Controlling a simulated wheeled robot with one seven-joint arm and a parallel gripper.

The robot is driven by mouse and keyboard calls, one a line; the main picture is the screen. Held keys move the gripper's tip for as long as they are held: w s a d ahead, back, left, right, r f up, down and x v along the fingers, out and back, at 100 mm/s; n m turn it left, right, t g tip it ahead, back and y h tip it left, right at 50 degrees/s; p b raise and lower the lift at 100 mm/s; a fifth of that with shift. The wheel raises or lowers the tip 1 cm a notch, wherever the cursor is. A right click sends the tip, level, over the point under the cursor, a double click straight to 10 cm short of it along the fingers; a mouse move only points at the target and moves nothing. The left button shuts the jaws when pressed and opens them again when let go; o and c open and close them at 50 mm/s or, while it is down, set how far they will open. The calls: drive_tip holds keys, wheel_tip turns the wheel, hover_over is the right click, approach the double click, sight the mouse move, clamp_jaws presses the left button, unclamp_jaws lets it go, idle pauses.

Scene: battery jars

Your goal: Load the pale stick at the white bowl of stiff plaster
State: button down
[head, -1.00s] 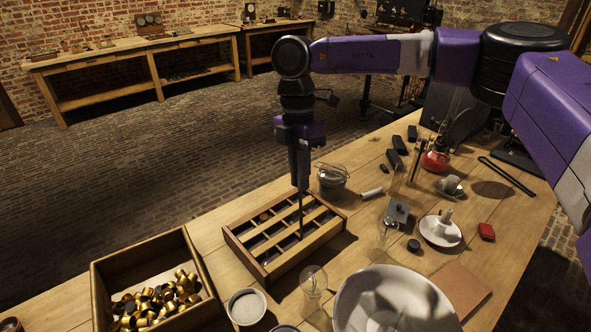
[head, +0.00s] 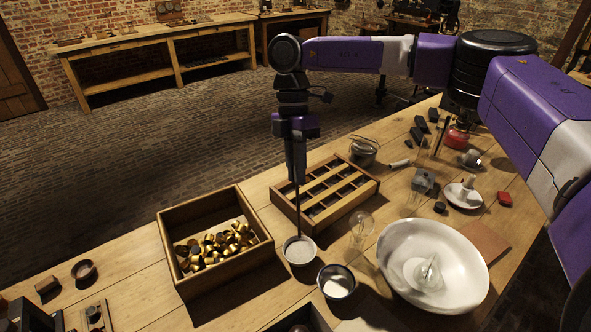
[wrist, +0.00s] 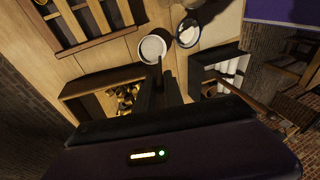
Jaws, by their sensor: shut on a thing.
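My gripper (head: 297,181) points down and is shut on a thin stick (head: 298,212), which looks dark here. The stick hangs nearly upright with its lower end at the small white bowl (head: 300,264). Pale plaster (head: 302,253) fills much of this bowl. In the wrist view the stick (wrist: 159,66) overlaps the near rim of the white bowl (wrist: 152,36). I cannot tell whether its tip touches the plaster or is above it.
A dark-rimmed bowl with white content (head: 337,282) stands close on the right. A wooden crate of brass caps (head: 184,281) is on the left. A compartment tray (head: 276,198) stands behind. A large white basin (head: 470,295) and a glass jar (head: 361,226) are to the right.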

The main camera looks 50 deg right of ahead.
sight(297, 192)
drive_tip(key=shift+f+b, duration=2)
drive_tip(key=shift+f, duration=1.35)
idle(0.6)
drive_tip(key=shift+r, duration=0.1)
drive_tip(key=shift+r+p, duration=2.85)
drive_tip(key=shift+r, duration=0.7)
drive_tip(key=shift+s+f, duration=0.1)
